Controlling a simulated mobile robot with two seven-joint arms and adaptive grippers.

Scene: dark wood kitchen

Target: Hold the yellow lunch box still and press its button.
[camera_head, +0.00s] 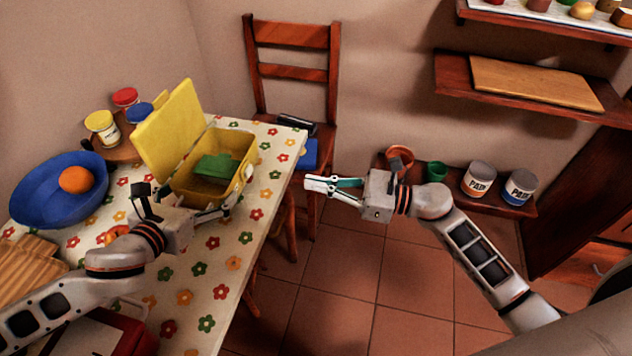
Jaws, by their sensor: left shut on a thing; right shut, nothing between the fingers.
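The yellow lunch box (246,149) stands on the flowered table with its lid (170,130) raised and tilted back to the left. A green item (215,166) lies inside it. My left gripper (222,212) is at the box's near side, shut on the lunch box; the exact contact is small and partly hidden. My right gripper (312,185) is shut and empty, in the air to the right of the table edge, apart from the box. I cannot make out the button clearly.
A blue bowl (40,205) with an orange (76,180) stands left of the box. Jars (102,128) stand behind it. A wooden chair (292,75) is at the table's far end. A low shelf with paint cans (479,180) is at right. Air between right gripper and box is clear.

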